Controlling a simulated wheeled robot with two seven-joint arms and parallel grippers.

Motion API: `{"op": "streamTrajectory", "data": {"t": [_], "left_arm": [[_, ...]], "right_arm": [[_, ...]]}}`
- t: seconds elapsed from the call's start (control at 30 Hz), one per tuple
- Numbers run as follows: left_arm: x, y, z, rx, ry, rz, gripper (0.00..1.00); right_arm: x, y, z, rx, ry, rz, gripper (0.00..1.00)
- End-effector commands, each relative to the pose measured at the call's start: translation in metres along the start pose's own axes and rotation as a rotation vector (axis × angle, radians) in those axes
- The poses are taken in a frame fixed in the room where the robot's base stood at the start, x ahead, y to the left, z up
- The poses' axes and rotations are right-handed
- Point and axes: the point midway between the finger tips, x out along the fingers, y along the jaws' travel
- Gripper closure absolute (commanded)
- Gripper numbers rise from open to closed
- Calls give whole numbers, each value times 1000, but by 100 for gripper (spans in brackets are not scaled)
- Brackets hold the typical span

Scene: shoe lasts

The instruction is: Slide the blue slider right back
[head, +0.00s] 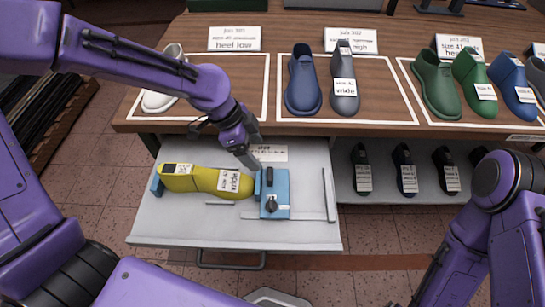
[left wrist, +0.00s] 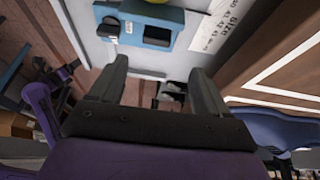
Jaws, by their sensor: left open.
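The blue slider (head: 281,206) is a block with a dark knob and a dark slot, standing on the pale pull-out tray (head: 170,229). It also shows at the top of the left wrist view (left wrist: 172,18). A yellow shoe last (head: 200,179) with a label lies to its left, its right end close to or touching the slider. A small blue stop (head: 156,185) stands at the last's left end. My left gripper (head: 246,158) is open above the tray, just behind the slider; its fingers (left wrist: 158,88) look empty. My right gripper is not in view.
A white size card (head: 268,153) lies at the tray's back. The wooden table (head: 395,130) with several shoe lasts overhangs behind. A lower shelf holds dark lasts (head: 405,170).

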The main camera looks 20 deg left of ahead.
Motion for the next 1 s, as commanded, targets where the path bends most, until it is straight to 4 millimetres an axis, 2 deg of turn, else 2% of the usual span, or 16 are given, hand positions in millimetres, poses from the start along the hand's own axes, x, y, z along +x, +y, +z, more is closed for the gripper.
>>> {"op": "streamTrajectory", "data": {"t": [0.2,0.4,0.53,0.77,0.8,0.87,1.0], "left_arm": [[51,0,2,-1,-4,8,23],[86,0,0,0,-3,6,23],[96,-1,0,1,-1,5,23],[97,-1,-1,2,0,4,23],[97,-1,-1,2,0,4,30],[97,-1,-1,2,0,3,49],[97,-1,0,2,0,3,95]], "right_arm": [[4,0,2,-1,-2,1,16],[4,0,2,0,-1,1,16],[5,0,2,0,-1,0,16],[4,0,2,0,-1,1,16],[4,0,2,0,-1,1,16],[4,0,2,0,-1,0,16],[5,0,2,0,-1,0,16]]}}
